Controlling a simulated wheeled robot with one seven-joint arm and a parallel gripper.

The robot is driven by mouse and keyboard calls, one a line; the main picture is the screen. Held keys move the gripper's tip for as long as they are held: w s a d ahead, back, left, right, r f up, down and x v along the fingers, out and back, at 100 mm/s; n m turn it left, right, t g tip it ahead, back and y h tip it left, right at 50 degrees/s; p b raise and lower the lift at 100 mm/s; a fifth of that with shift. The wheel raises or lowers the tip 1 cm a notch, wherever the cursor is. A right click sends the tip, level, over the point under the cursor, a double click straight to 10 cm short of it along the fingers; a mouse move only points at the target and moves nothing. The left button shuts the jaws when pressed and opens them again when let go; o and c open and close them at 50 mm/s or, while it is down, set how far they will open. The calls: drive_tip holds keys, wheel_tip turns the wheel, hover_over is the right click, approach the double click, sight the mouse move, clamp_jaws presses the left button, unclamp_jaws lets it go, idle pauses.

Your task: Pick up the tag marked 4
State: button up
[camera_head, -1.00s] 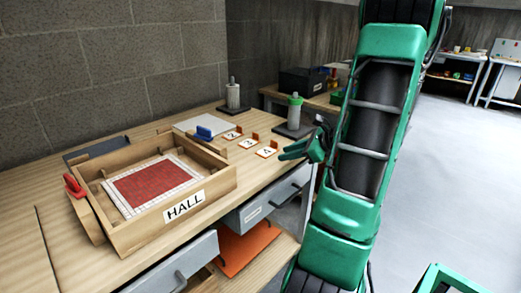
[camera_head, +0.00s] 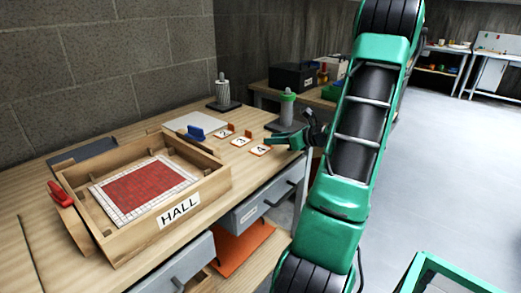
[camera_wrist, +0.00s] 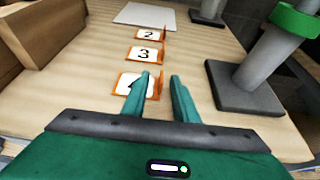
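The tag marked 4 (camera_head: 260,150) is a white card with an orange edge and an upright orange tab, lying on the wooden bench near its right edge. In the wrist view the tag (camera_wrist: 128,82) is partly hidden behind my gripper's left finger. My green gripper (camera_head: 279,139) is beside the tag in the head view. In the wrist view its two fingers (camera_wrist: 162,78) are apart with nothing held between them, and the tag's tab shows close to the gap. I cannot tell whether a finger touches the tag.
Tags 3 (camera_head: 241,141) and 2 (camera_head: 223,133) lie in a row beyond tag 4. A grey post with a green ring (camera_head: 287,108) stands on a dark base to the right. A wooden HALL frame (camera_head: 150,228) holding a red mosaic stands on the left.

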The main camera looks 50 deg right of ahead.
sight(261, 146)
drive_tip(key=x, duration=0.4)
drive_tip(key=shift+d+f, duration=0.1)
drive_tip(key=shift+d, duration=0.05)
clamp_jaws()
